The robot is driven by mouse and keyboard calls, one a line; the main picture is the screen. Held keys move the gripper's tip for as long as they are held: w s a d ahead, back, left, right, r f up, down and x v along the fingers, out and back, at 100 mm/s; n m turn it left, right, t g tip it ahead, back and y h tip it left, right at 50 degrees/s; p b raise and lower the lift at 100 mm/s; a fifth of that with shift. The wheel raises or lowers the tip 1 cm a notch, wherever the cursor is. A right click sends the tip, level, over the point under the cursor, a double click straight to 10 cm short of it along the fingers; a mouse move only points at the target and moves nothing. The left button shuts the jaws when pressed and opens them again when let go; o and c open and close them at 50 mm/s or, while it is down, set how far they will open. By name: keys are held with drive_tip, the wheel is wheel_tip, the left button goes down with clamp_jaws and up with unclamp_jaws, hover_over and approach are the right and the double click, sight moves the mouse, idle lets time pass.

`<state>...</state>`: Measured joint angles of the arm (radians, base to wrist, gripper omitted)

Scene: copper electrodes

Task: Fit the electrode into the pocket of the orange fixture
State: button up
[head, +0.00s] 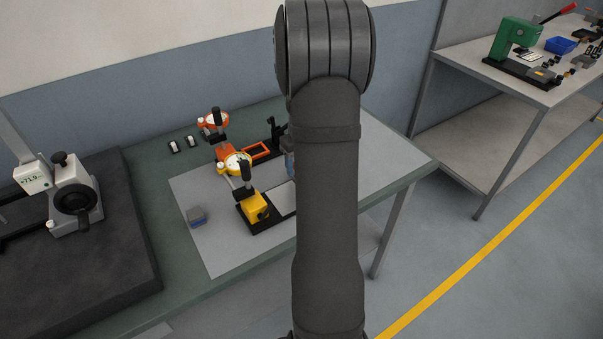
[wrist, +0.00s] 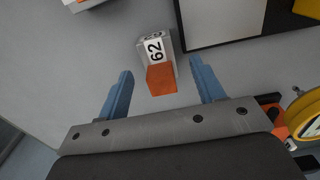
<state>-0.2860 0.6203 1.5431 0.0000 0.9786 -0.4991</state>
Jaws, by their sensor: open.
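In the wrist view the electrode (wrist: 162,77) is a small block with an orange copper end and a pale end marked 62. It lies on the grey surface between the two blue fingers of my gripper (wrist: 161,67). The gripper is open, with a gap on both sides of the block. In the head view my arm hides the electrode, and only a bit of a blue finger shows beside it. The orange fixture (head: 228,155), with an orange-rimmed frame on a black base, stands at the back of the table. I cannot make out inside its pocket.
A yellow fixture (head: 256,206) with a dial stands in front of the orange one. A blue-grey block (head: 196,216) lies at the mat's left. Two small pieces (head: 183,144) lie behind. A measuring device (head: 67,195) stands far left. The front of the grey mat (head: 225,255) is clear.

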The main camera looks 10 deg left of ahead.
drive_tip(key=shift+f, duration=0.7)
drive_tip(key=shift+r, duration=0.1)
clamp_jaws()
